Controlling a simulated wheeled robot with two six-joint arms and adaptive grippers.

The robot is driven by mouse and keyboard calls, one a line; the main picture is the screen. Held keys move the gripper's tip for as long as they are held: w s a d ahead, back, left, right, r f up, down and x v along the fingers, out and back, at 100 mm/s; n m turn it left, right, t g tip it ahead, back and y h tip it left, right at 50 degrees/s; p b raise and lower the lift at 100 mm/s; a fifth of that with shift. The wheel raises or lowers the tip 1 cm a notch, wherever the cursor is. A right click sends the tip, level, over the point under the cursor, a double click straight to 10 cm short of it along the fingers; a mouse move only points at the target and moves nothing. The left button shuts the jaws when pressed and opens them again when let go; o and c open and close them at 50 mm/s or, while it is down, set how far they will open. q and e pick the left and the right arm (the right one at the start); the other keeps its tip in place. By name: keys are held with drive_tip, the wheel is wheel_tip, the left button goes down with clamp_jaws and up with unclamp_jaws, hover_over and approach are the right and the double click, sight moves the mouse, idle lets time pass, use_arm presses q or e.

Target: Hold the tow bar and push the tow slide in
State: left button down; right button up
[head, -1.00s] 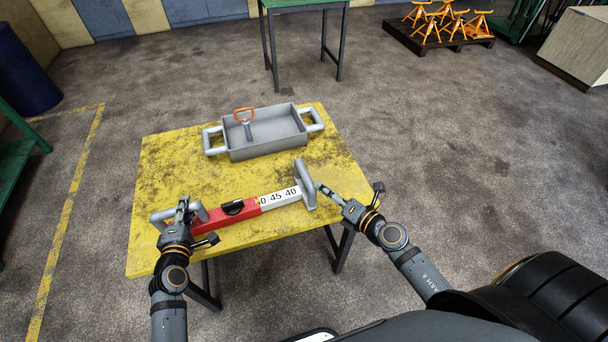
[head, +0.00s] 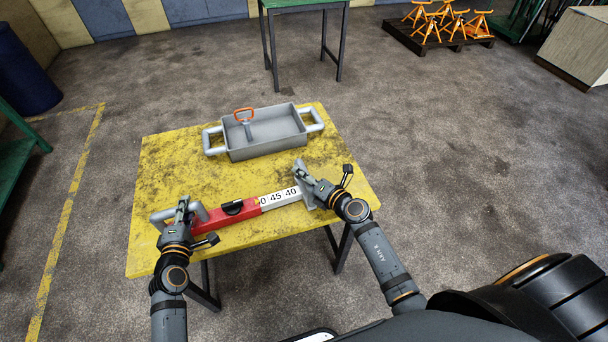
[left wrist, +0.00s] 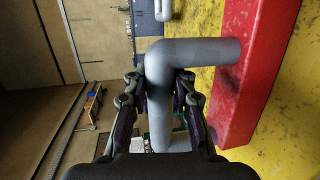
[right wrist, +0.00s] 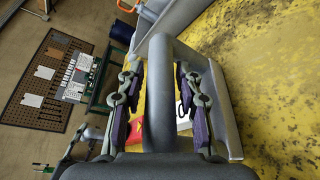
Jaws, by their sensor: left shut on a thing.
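The red tow bar (head: 212,219) lies on the yellow table, with a grey handle at its left end. The pale tow slide (head: 281,198), marked with black numbers, sticks out of its right end and has a grey end handle (right wrist: 160,90). My left gripper (head: 184,208) is shut on the bar's grey handle (left wrist: 160,90), one finger on each side of it. My right gripper (head: 307,180) is open at the slide's end handle. In the right wrist view its fingers stand on both sides of the grey handle, with gaps showing.
A grey tray (head: 265,150) with two side handles stands at the table's back, holding an orange-handled pin (head: 244,122). The yellow table (head: 165,165) is clear between tray and bar. A green table (head: 300,3) and orange stands (head: 447,20) are farther off.

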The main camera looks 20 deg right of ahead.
clamp_jaws()
drive_tip(key=a, duration=0.8)
drive_tip(key=shift+s+a, duration=0.25)
drive_tip(key=shift+s, duration=0.05)
use_arm(q)
drive_tip(key=shift+d, duration=0.1)
use_arm(e)
drive_tip(key=shift+o, duration=2.2)
unclamp_jaws()
drive_tip(key=shift+d, duration=0.1)
